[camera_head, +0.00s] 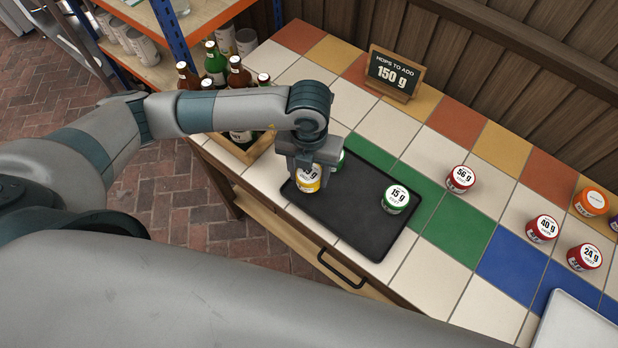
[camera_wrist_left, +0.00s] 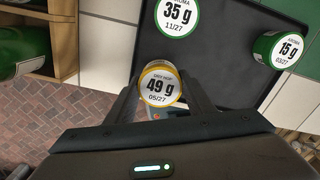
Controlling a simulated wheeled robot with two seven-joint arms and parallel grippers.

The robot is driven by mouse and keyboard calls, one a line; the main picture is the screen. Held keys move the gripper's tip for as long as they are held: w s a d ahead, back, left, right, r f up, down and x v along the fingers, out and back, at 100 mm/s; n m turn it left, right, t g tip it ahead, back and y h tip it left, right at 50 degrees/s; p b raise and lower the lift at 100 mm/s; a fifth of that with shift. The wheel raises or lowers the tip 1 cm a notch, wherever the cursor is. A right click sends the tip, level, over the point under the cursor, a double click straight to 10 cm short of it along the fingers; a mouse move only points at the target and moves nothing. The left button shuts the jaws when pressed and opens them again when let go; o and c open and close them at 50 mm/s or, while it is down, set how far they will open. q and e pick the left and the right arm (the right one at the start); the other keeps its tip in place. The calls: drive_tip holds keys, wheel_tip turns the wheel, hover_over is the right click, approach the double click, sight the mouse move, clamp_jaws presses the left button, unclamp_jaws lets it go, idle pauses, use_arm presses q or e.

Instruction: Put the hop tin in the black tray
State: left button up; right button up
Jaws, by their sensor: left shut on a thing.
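My left gripper (camera_head: 314,168) is shut on a yellow-banded hop tin (camera_head: 307,185) with a white lid. In the left wrist view its lid (camera_wrist_left: 160,86) reads 49 g. The tin is over the left end of the black tray (camera_head: 348,218); I cannot tell if it touches the tray floor. A green tin marked 15 g (camera_head: 396,197) stands in the tray's right part. Another green tin (camera_head: 340,159) is mostly hidden behind my gripper; in the left wrist view its lid (camera_wrist_left: 177,14) reads 35 g. My right gripper is not in view.
Red tins marked 56 g (camera_head: 460,179), 40 g (camera_head: 541,229) and 24 g (camera_head: 584,257) stand on the tiles to the right. A sign (camera_head: 394,74) reads 150 g. A wooden crate of bottles (camera_head: 240,153) is beside the tray's left. The tray's middle is bare.

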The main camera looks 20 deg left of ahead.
sight(309, 181)
use_arm(q)
wheel_tip(309, 181, down, 3)
drive_tip(key=shift+r+p, duration=0.1)
drive_tip(key=shift+p, duration=0.5)
drive_tip(key=shift+f, duration=0.4)
drive_tip(key=shift+f, duration=0.1)
drive_tip(key=shift+f, duration=0.15)
drive_tip(key=o, duration=0.8)
